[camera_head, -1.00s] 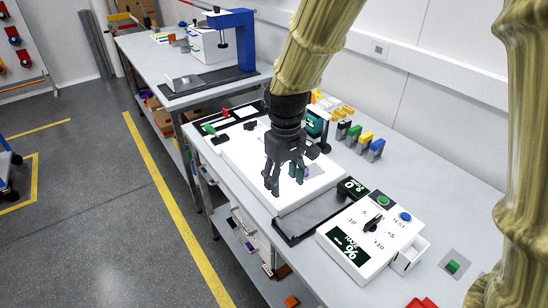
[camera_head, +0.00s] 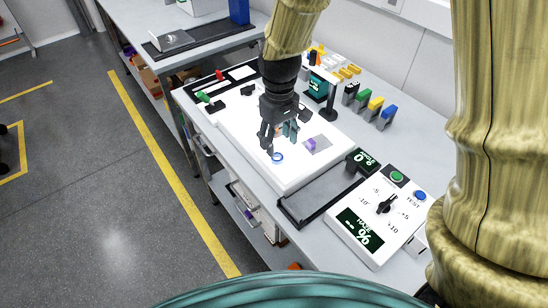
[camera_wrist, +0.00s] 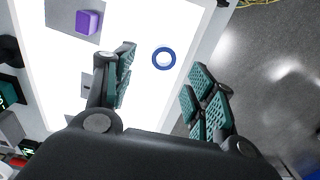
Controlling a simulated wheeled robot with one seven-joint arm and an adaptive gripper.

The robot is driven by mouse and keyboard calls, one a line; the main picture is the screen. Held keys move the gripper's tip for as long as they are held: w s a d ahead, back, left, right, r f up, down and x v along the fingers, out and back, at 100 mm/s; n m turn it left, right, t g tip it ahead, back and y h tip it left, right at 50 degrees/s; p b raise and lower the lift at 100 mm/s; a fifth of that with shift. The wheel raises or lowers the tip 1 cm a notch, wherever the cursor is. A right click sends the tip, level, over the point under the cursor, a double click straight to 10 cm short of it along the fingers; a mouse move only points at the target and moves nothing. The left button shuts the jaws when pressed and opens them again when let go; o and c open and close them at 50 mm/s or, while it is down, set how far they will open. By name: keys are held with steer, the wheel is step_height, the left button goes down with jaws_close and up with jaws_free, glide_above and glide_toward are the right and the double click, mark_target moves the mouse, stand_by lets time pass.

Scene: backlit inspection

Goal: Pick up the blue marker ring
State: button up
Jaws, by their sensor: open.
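The blue marker ring (camera_head: 277,157) lies flat on the bright white light panel (camera_head: 290,181), near its front edge. In the wrist view the ring (camera_wrist: 164,59) is a blue circle with a white centre, beyond the fingertips and between their lines. My gripper (camera_head: 279,138) is open and empty, above the panel close to the ring. In the wrist view its teal-padded fingers (camera_wrist: 163,88) are spread wide, and nothing is between them.
A purple block (camera_head: 311,145) sits on a grey square on the panel; it also shows in the wrist view (camera_wrist: 88,22). A dark tray (camera_head: 320,197) and a white control box (camera_head: 378,220) stand to the right. Coloured blocks (camera_head: 375,104) stand behind.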

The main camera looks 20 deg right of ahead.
mark_target(277, 157)
steer(key=shift+s+a+f, duration=0.1)
steer(key=shift+s+f, duration=0.05)
steer(key=shift+f, duration=0.05)
steer(key=shift+s+a+f+p, duration=0.1)
steer(key=shift+f+p, duration=0.3)
steer(key=shift+f, duration=0.9)
steer(key=shift+s+f+p, duration=0.1)
steer(key=shift+f+p, duration=0.3)
steer(key=shift+f, duration=0.85)
steer(key=c, duration=0.8)
